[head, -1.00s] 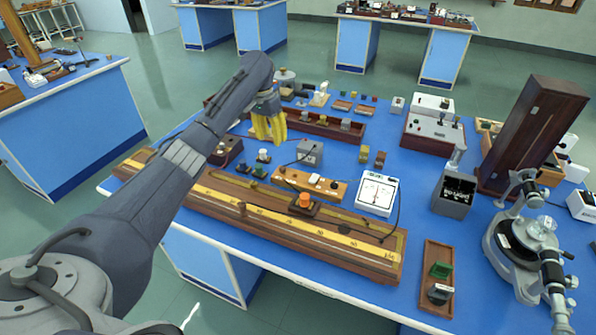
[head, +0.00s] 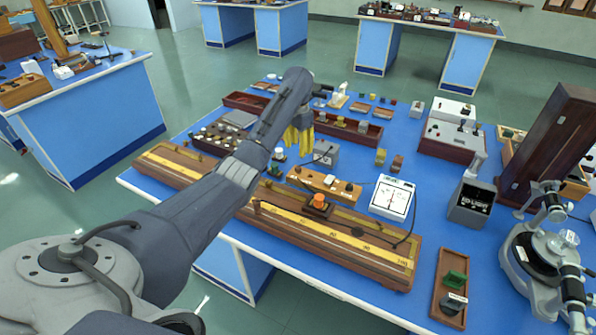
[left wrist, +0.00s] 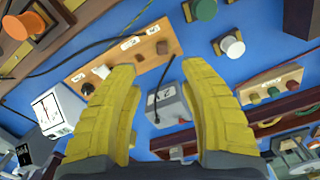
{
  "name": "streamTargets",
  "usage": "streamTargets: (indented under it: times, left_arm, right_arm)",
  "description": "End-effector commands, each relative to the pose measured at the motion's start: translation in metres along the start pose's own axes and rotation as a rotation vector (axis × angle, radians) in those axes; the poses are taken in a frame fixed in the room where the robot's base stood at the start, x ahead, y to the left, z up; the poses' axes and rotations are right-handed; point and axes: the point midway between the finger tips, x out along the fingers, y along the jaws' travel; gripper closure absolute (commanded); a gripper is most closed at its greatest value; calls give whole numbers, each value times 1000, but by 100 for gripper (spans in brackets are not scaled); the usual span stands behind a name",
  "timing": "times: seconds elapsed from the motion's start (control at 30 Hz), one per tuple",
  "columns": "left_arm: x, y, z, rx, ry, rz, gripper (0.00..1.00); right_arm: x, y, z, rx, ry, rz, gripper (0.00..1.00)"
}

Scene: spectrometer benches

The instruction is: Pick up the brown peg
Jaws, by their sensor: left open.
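A small upright brown block (head: 397,163), which looks like the brown peg, stands on the blue bench in the head view, beside a similar olive-yellow block (head: 380,157). My left gripper (head: 300,146) has yellow fingers and hangs over the bench to the left of both blocks, near a grey box (head: 326,153). In the left wrist view the fingers of my left gripper (left wrist: 156,68) are spread apart and empty, with the grey box (left wrist: 166,106) below and between them. I cannot make out the brown peg in the wrist view. My right gripper is not in view.
A wooden strip with knobs (head: 324,183), a white meter (head: 392,198) and a long wooden scale bench (head: 330,238) lie in front. A long red-brown tray (head: 345,130) is behind. A tall dark wooden case (head: 550,140) stands at the right.

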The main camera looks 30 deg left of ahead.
Motion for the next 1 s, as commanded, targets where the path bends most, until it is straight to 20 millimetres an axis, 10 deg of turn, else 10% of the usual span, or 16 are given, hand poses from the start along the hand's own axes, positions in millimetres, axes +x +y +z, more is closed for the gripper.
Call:
streamTargets:
  times: [1.0]
  left_arm:
    - [92, -4, -1, 0, -2, 0, 56]
  right_arm:
    - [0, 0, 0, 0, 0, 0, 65]
